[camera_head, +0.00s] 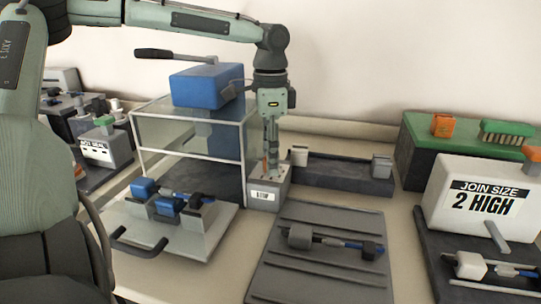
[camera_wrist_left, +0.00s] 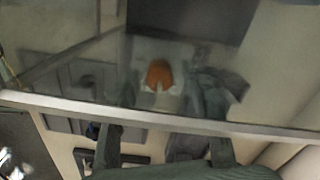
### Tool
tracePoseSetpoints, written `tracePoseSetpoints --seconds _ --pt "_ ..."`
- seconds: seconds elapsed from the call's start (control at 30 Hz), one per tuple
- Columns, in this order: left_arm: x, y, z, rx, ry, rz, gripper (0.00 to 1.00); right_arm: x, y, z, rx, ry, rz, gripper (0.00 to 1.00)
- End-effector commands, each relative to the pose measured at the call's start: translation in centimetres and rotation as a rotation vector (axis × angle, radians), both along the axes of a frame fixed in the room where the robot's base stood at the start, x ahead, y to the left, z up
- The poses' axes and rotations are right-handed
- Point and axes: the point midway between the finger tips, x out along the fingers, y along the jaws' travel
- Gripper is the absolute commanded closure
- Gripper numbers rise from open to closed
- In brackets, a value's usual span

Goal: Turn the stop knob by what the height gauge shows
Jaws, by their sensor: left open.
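The stop box (camera_head: 262,197) is a small grey block with a white STOP label, standing beside the glass-walled press. An orange knob (camera_head: 265,167) on its top is partly hidden by my left gripper (camera_head: 271,160), which points straight down over it. In the left wrist view the orange knob (camera_wrist_left: 159,74) shows near the middle with a pale surround, between blurred fingers; contact cannot be told. The left gripper is open. My right gripper is not in view.
The glass-walled press (camera_head: 186,122) with a blue block (camera_head: 207,86) on top stands close left of the gripper. A dark grey fixture (camera_head: 340,173) lies behind right. A ridged grey mat (camera_head: 317,270) holds a small part in front. A green box (camera_head: 415,150) is at right.

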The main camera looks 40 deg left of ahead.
Motion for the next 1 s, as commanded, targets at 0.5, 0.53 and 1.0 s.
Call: tracePoseSetpoints --seconds 0.5,0.53,1.0 --pt "0.0 0.0 -0.1 0.000 0.000 0.000 0.88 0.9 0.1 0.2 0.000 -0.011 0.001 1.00" --pt "0.0 0.0 -0.1 0.000 0.000 0.000 0.92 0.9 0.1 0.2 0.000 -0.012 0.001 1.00" --pt "0.0 0.0 0.0 0.000 -0.001 -0.068 1.00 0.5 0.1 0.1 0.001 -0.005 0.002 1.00"
